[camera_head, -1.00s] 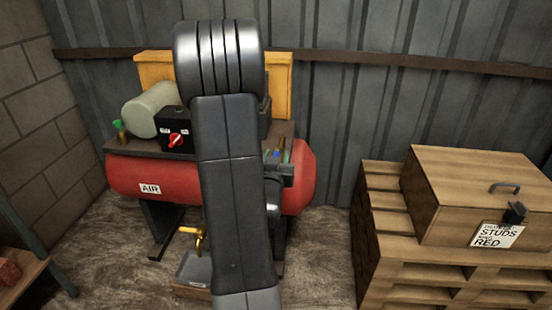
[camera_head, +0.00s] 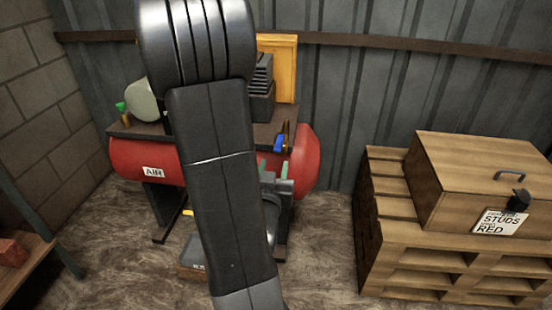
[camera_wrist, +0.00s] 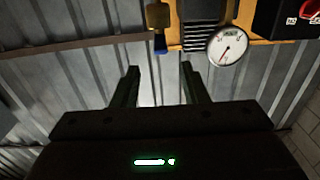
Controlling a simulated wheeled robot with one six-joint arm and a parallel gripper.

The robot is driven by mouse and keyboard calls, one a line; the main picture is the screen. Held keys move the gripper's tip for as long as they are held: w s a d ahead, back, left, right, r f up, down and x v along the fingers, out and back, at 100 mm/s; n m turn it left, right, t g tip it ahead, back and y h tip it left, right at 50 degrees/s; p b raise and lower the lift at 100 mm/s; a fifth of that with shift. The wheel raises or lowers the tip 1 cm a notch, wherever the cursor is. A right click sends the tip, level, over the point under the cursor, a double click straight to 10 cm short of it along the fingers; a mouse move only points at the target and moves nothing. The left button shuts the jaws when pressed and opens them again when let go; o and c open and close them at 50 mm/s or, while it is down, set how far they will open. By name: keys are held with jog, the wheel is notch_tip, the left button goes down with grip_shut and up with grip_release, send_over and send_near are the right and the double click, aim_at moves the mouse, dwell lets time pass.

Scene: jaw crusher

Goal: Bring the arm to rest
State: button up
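My gripper shows in the wrist view (camera_wrist: 160,82) with its two dark fingers apart and nothing between them. Corrugated metal wall shows behind the fingers. In the head view my raised arm fills the middle-left, and it hides much of the compressor. The gripper end is partly hidden behind the arm, in front of the right part of the red air tank (camera_head: 305,165). A round white pressure gauge (camera_wrist: 226,45) is beyond the right finger in the wrist view. A blue-handled brass valve (camera_wrist: 159,28) is up and left of it.
A wooden box (camera_head: 465,185) with a "STUDS" label sits on stacked pallets (camera_head: 385,250) at right. A low tray (camera_head: 190,262) is on the floor under the compressor. A wooden shelf (camera_head: 20,275) stands at far left. Floor between compressor and pallets is clear.

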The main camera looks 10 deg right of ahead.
aim_at(280, 140)
jog(key=shift+s+a, duration=0.15)
jog(key=shift+s, duration=0.4)
jog(key=shift+w, duration=0.15)
jog(key=p+x, duration=0.1)
jog(key=x, duration=1.2)
jog(key=shift+w, duration=0.3)
